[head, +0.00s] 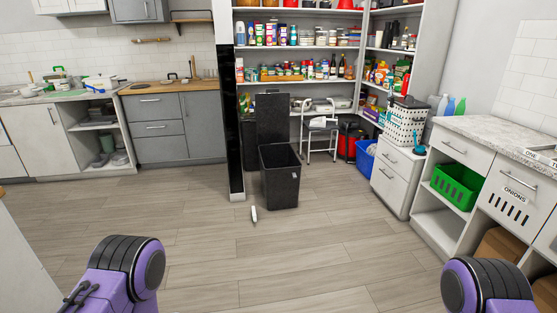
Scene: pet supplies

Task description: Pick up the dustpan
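I cannot make out a dustpan for certain in the head view. A small white object (254,214) with a dark mark lies on the wooden floor in front of the black bin; it is too small to tell what it is. A teal object (419,143) stands at the right end of the white drawer unit, beside the white basket; its kind is unclear. Purple and black links of my two arms show at the bottom left and bottom right. Neither of my grippers is in view.
An open black bin (280,182) stands beside the dark pillar (232,130). Behind are stocked pantry shelves (298,49), a step stool (320,127) and a blue bin (366,156). A counter with a green crate (457,186) runs along the right. The middle floor (330,235) is clear.

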